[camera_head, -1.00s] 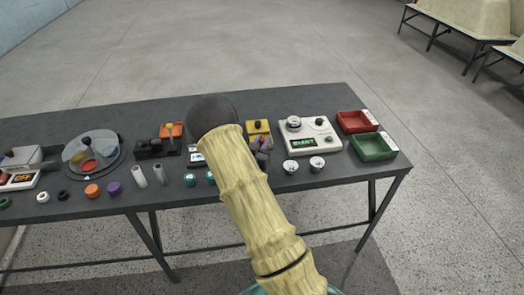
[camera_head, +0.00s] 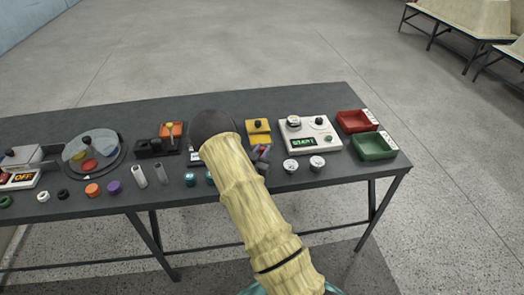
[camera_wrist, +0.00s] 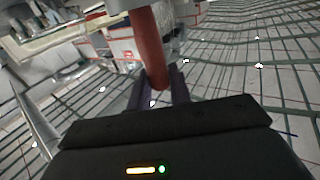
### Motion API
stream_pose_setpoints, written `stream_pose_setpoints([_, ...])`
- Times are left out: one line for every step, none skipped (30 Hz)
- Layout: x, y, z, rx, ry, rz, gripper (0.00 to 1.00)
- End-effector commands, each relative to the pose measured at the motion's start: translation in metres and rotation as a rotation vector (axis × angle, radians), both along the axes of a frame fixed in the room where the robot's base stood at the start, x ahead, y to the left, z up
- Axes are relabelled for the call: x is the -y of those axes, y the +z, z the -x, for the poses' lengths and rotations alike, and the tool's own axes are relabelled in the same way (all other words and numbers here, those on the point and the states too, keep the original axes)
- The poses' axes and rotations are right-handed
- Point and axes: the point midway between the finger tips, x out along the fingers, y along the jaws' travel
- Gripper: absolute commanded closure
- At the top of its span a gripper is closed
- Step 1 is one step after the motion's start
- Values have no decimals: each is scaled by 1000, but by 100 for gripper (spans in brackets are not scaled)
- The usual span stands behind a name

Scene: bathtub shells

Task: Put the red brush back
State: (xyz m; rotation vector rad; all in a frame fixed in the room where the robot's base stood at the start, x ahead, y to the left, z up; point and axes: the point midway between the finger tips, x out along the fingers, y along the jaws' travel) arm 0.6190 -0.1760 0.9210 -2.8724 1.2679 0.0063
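The red brush shows in the wrist view as a red, rounded handle (camera_wrist: 149,45) running down from the top edge to between my fingers. My gripper (camera_wrist: 160,92) has dark purple fingers, one on each side of the handle's lower end, and appears shut on it. The far end of the brush is out of the wrist view. In the head view my gripper (camera_head: 262,153) is small, partly behind my arm, over the table in front of the yellow block. A bit of red shows at it.
The dark table (camera_head: 230,103) holds a white device reading START (camera_head: 304,141), red (camera_head: 352,128) and green (camera_head: 374,154) trays, two white cups, a yellow block (camera_head: 258,139), a black holder (camera_head: 152,150) and a round dial (camera_head: 92,154). The back strip of the table is clear.

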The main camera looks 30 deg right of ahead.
Motion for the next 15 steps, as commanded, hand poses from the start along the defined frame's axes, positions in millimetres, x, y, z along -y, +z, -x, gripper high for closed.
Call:
stream_pose_setpoints([0, 0, 0, 0, 0, 0, 70])
stream_pose_setpoints([0, 0, 0, 0, 0, 0, 64])
stream_pose_setpoints([0, 0, 0, 0, 0, 0, 60])
stream_pose_setpoints([0, 0, 0, -1, 0, -1, 60])
stream_pose_setpoints([0, 0, 0, -1, 0, -1, 60])
stream_pose_setpoints([0, 0, 0, -1, 0, -1, 60])
stream_pose_setpoints([0, 0, 0, -1, 0, -1, 60])
stream_pose_setpoints([0, 0, 0, -1, 0, -1, 60])
stream_pose_setpoints([0, 0, 0, -1, 0, -1, 60])
stream_pose_setpoints([0, 1, 0, -1, 0, -1, 60])
stream_pose_setpoints([0, 1, 0, -1, 0, -1, 60])
stream_pose_setpoints([0, 2, 0, -1, 0, -1, 60])
stream_pose_setpoints([0, 2, 0, -1, 0, -1, 60])
stream_pose_setpoints([0, 4, 0, -1, 0, -1, 60])
stream_pose_setpoints([0, 6, 0, -1, 0, -1, 60])
